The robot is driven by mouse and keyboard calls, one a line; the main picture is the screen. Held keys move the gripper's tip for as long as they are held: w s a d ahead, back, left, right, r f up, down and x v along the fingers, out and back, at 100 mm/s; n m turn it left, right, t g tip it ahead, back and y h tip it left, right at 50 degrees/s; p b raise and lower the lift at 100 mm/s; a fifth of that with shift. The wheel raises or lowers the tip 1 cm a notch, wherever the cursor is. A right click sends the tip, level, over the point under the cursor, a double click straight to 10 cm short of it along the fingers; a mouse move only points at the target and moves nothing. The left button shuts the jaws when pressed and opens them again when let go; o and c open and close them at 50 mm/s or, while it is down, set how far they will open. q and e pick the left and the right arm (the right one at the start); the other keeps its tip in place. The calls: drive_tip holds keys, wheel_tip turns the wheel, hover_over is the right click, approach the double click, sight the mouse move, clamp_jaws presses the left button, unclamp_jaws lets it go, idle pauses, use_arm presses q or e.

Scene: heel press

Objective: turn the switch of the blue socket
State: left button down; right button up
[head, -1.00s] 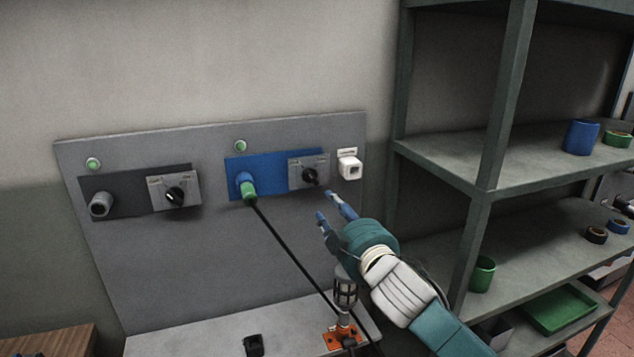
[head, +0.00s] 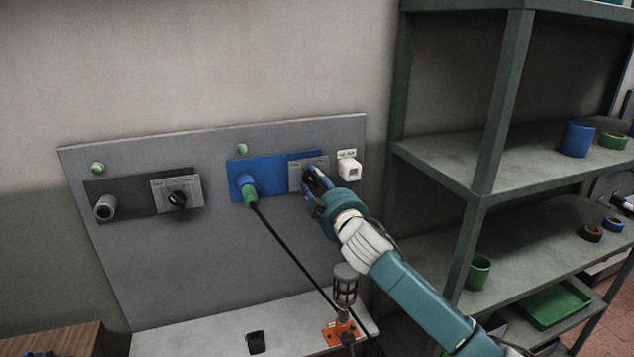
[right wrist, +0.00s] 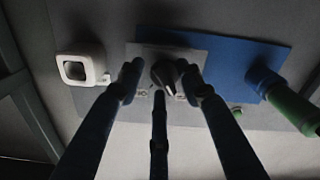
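The blue socket panel (head: 262,165) is on the grey board. A plug with a green body (head: 250,196) sits in its socket, with a black cable hanging from it. The socket's switch is a black knob on a grey plate (head: 295,178). My right gripper (head: 314,183) is at the switch and hides the knob in the head view. In the right wrist view the knob (right wrist: 166,74) lies between my spread fingers, with a small gap visible on each side. Whether a fingertip touches it is unclear. My left gripper is out of view.
A white box (head: 349,169) is on the board just right of the switch. A dark socket panel (head: 125,190) with its own switch (head: 178,199) is at the left. A shelf (head: 480,170) stands at the right.

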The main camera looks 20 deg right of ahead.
clamp_jaws()
drive_tip(key=shift+m, duration=0.4)
drive_tip(key=shift+f+m, duration=0.15)
drive_tip(key=shift+m, duration=0.35)
drive_tip(key=m+b, duration=0.1)
drive_tip(key=m, duration=0.1)
drive_tip(key=shift+a+m, duration=0.1)
drive_tip(key=shift+m, duration=0.2)
drive_tip(key=m, duration=0.4)
drive_tip(key=shift+f+m+p, duration=0.1)
drive_tip(key=shift+m+p, duration=0.2)
drive_tip(key=m, duration=0.2)
drive_tip(key=m+p, duration=0.1)
drive_tip(key=m, duration=0.1)
drive_tip(key=shift+a+m, duration=0.2)
drive_tip(key=shift+m, duration=0.2)
drive_tip(key=shift+f+p, duration=0.1)
drive_tip(key=shift+p, duration=0.2)
